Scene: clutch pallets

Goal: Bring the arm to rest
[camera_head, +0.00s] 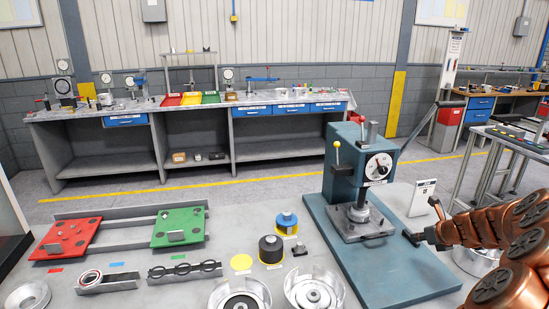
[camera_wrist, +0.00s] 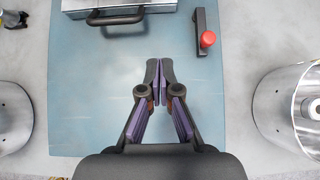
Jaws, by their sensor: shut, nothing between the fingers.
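My gripper (camera_wrist: 161,66) shows in the wrist view with its two dark, purple-padded fingers together at the tips. It is shut and empty, over the blue base plate (camera_wrist: 85,85) of the press. My copper-coloured arm (camera_head: 490,228) comes in from the right edge of the head view.
A black bar with a red knob (camera_wrist: 207,40) lies right of the fingers. Silver cylinders stand left (camera_wrist: 12,118) and right (camera_wrist: 295,108). Red (camera_head: 66,237) and green (camera_head: 178,227) pallets lie at the left. A long workbench (camera_head: 200,115) stands at the back.

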